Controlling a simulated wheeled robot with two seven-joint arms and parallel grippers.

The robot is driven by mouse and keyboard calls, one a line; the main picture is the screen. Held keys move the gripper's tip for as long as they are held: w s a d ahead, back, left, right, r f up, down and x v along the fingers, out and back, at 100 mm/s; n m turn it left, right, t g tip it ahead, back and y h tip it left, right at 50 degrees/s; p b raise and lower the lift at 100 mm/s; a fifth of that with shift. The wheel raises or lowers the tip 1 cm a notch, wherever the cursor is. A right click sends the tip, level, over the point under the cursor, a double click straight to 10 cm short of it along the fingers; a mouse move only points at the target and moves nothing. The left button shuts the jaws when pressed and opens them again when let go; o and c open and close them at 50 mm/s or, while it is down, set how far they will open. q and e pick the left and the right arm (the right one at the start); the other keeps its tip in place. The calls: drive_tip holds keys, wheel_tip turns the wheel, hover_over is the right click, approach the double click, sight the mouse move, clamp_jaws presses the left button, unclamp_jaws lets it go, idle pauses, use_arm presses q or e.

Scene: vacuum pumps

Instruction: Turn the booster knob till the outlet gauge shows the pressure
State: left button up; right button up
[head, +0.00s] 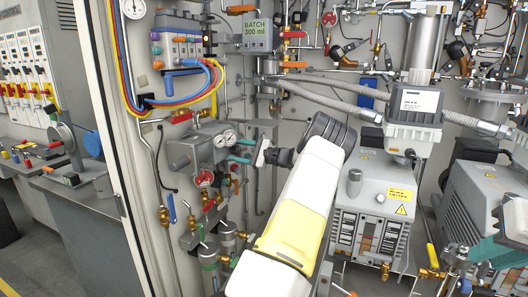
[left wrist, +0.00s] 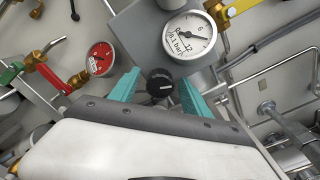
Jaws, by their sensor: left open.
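The black booster knob (left wrist: 160,84) shows in the left wrist view below a grey block (left wrist: 140,28), with a pale mark on its face. My left gripper (left wrist: 160,78) is open, its teal fingers on either side of the knob; contact is not clear. In the head view my left gripper (head: 236,149) is at the grey booster unit (head: 190,152), and the knob cannot be made out.
A red-faced gauge (left wrist: 101,59) and a red-handled valve (left wrist: 55,78) are left of the knob. A yellow-handled valve (left wrist: 240,7) is by the outlet gauge. Coloured hoses (head: 205,85) hang above the booster unit. A grey pump (head: 370,215) stands right of my left arm.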

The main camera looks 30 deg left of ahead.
use_arm(q)
drive_tip(key=shift+d, duration=0.1)
drive_tip(key=shift+w+d, duration=0.1)
drive_tip(key=shift+d, duration=0.8)
drive_tip(key=d, duration=0.6)
drive_tip(key=shift+w, duration=0.3)
